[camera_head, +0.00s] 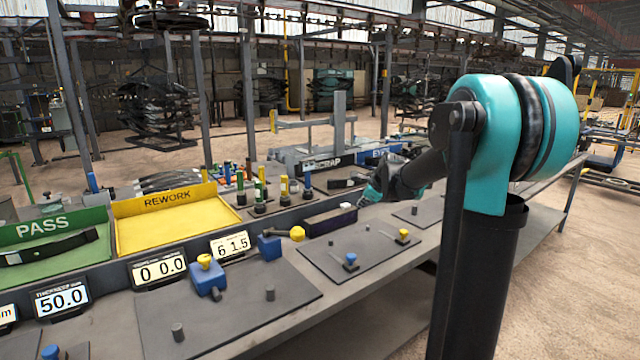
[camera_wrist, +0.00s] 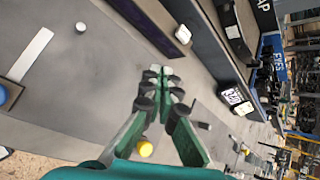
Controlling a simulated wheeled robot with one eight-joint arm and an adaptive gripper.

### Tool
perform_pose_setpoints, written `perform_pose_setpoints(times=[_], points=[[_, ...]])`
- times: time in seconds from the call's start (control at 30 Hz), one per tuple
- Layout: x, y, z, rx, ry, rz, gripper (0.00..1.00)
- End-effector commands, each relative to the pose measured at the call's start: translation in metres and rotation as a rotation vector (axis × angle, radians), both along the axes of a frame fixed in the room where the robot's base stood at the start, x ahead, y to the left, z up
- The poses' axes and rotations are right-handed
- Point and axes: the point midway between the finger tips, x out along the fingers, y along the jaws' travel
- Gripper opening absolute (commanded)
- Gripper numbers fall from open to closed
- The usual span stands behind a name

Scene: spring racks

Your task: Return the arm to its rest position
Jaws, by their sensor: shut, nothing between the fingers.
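My arm, teal and black, rises at the right of the head view and reaches left over the workbench (camera_head: 375,283). My gripper (camera_head: 366,198) is at its end, low over the back of the bench, partly hidden by the wrist. In the wrist view my gripper (camera_wrist: 160,80) shows green fingers with dark joints, tips together and nothing between them. A grey bench surface shows beyond the tips.
A yellow REWORK tray (camera_head: 165,220) and a green PASS tray (camera_head: 55,248) stand at the left. A dark plate (camera_head: 358,252) bears blue and yellow knobs. Several coloured upright tools stand behind. Floor at the right is open.

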Motion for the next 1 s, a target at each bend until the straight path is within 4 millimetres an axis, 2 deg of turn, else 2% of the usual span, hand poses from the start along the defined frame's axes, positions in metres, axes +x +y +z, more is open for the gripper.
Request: perform_pose_setpoints(times=[0.37,0.57,0.67,0.77,1.0], points=[[-0.048,-0.003,-0.021,-0.192,-0.004,0.182,0.0],[-0.093,-0.006,-0.041,-0.361,-0.004,0.358,0.0],[-0.124,-0.009,-0.056,-0.473,-0.002,0.482,0.0],[-0.167,-0.013,-0.077,-0.616,0.002,0.653,0.0],[-0.287,-0.027,-0.137,-0.972,0.013,1.162,0.0]])
